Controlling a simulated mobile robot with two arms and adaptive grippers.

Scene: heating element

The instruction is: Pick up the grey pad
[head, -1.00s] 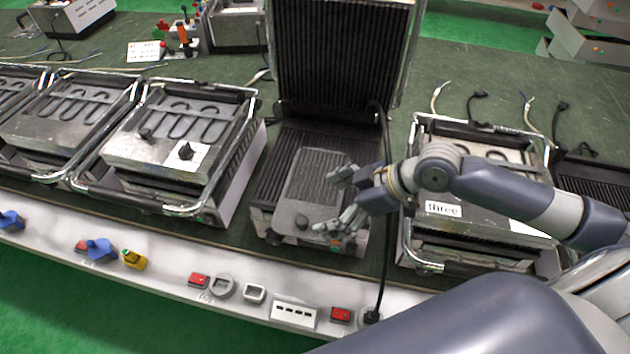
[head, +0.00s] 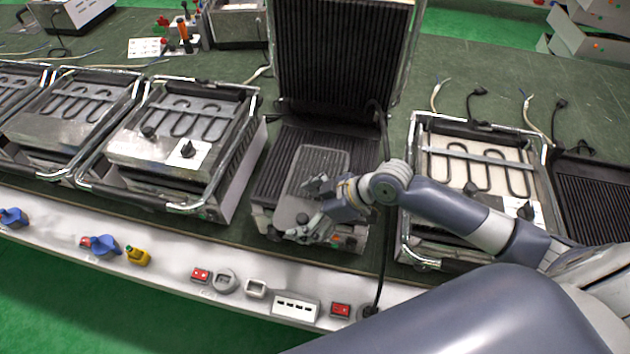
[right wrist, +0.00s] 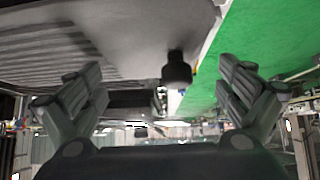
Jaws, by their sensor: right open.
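The grey pad (head: 312,165) lies on the ribbed lower plate of the open grill in the middle of the head view. It is a flat, rounded rectangle with a dark round knob at its near end. My right gripper (head: 309,209) is open over the pad's near right part, its fingers pointing left, and hides some of it. In the right wrist view the open right gripper (right wrist: 163,80) has nothing between its fingers; a black knob (right wrist: 177,68) on a grey surface shows beyond them. Contact with the pad cannot be told. My left gripper is not in view.
The grill's raised ribbed lid (head: 325,60) stands behind the pad. Appliances with bare heating coils stand left (head: 185,120) and right (head: 475,165). A black cable (head: 381,270) hangs beside the grill. Switches and knobs line the table's front edge.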

